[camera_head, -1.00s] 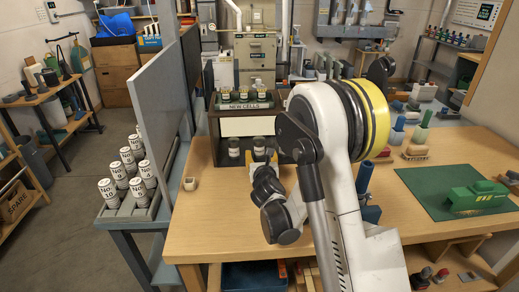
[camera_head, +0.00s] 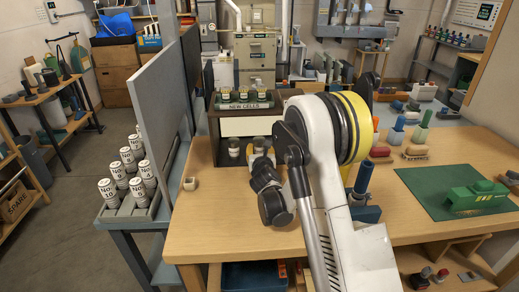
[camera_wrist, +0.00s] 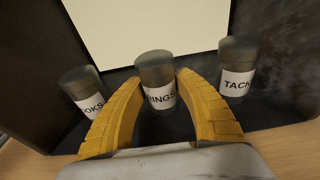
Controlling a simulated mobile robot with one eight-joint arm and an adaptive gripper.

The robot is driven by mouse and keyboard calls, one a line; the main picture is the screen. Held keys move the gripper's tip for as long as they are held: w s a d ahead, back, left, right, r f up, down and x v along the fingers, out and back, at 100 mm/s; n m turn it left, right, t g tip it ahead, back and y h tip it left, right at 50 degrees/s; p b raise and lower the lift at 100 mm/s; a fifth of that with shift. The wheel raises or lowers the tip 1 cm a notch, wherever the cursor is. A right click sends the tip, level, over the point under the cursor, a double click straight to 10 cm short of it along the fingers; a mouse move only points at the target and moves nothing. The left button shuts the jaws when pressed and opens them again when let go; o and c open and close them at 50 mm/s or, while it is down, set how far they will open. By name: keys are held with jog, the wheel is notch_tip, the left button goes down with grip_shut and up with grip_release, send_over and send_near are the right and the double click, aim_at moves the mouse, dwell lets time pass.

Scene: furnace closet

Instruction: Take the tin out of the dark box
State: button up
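The dark box (camera_head: 221,161) stands on the wooden table, with its open lower front towards me. In the wrist view, three dark-lidded tins stand in the box (camera_wrist: 35,60). The left tin (camera_wrist: 82,88) reads "OOKS", the middle tin (camera_wrist: 157,92) "RINGS", the right tin (camera_wrist: 237,72) "TACK". My gripper (camera_wrist: 158,82) has its yellow fingers apart, one on each side of the middle tin. I cannot tell if they touch it. In the head view, two tins show, left (camera_head: 234,147) and middle (camera_head: 259,144); my arm hides the rest.
A white panel (camera_head: 248,126) spans the box front above the tins. Several cells stand on top behind a "NEW CELLS" label (camera_head: 244,106). A small cream block (camera_head: 190,184) sits left. A grey partition (camera_head: 155,95) rises at left. A green mat (camera_head: 425,190) lies right.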

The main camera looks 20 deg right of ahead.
jog(key=shift+c, duration=0.5)
jog(key=shift+r, duration=0.1)
jog(key=shift+r+p, duration=0.3)
jog(key=shift+r, duration=0.2)
